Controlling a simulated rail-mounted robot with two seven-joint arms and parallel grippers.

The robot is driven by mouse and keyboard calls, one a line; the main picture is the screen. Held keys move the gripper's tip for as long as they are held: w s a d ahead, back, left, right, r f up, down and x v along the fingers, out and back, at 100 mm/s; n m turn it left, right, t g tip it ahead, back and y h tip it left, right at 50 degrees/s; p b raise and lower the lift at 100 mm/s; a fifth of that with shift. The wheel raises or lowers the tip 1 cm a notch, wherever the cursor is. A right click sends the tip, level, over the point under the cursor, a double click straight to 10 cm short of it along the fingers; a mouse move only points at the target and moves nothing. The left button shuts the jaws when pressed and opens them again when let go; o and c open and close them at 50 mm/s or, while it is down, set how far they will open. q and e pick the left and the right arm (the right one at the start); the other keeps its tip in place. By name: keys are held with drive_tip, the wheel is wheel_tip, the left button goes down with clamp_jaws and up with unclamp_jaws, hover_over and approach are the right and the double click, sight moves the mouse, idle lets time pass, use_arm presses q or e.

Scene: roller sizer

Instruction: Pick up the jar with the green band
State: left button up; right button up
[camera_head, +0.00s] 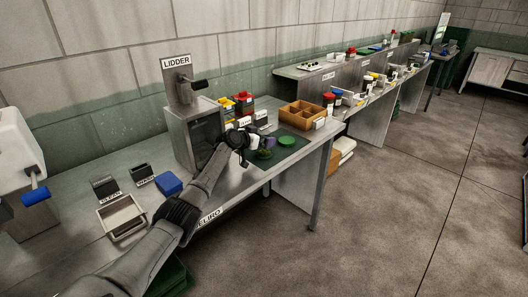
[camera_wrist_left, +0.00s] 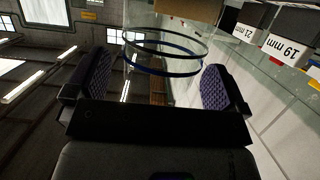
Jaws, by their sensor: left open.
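My left gripper (camera_head: 259,149) is over the near bench at its right end. In the left wrist view a clear round jar (camera_wrist_left: 165,48) with dark bluish rings shows ahead of and between the two open fingers of the left gripper (camera_wrist_left: 157,68). I see no clearly green band there, and I cannot tell contact. My right gripper is not in view.
A flat green disc (camera_head: 287,140) lies just right of the gripper. A wooden divided box (camera_head: 302,115) stands behind it. The LIDDER machine (camera_head: 190,125) and red and yellow bins (camera_head: 243,103) stand to the left and behind. Labelled blocks (camera_wrist_left: 290,48) are close by.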

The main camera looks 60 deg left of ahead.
use_arm(q)
drive_tip(key=shift+b+x, duration=0.3)
drive_tip(key=shift+x, duration=0.5)
drive_tip(key=shift+c, duration=0.5)
drive_tip(key=c, duration=1)
drive_tip(key=shift+c, duration=0.6)
drive_tip(key=shift+r, duration=0.15)
